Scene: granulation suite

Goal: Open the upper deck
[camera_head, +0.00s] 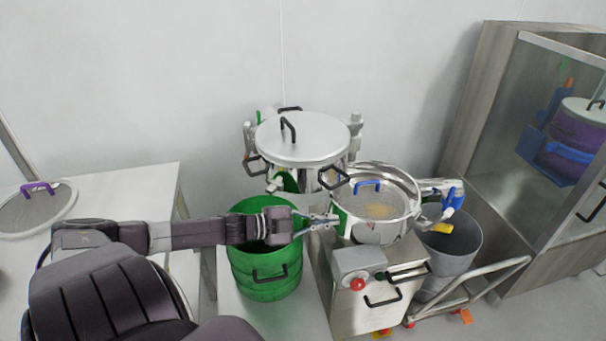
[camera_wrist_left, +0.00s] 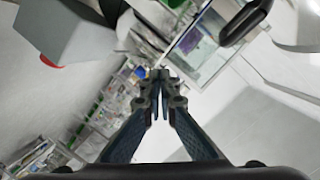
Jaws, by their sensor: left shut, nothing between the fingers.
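A round steel lid (camera_head: 318,150) with black handles sits high at the back centre, level above steel posts; I cannot tell whether this is the upper deck. In front and to its right is an open-topped steel bowl (camera_head: 408,188) with a mesh, a blue handle (camera_head: 368,185) and some tan powder. It stands on a steel machine body with a grey control box (camera_head: 360,262). My left gripper (camera_head: 330,220) is shut and empty, at the bowl's left side; contact cannot be told. In the left wrist view its fingertips (camera_wrist_left: 158,75) meet. My right gripper is not in view.
A green bin (camera_head: 265,275) stands below my left forearm. A grey bin (camera_head: 455,245) and a tubular cart frame (camera_head: 480,290) are at the right. A glass-fronted cabinet (camera_head: 487,110) stands far right. A white table (camera_head: 130,185) with a mesh disc (camera_head: 38,212) is at left.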

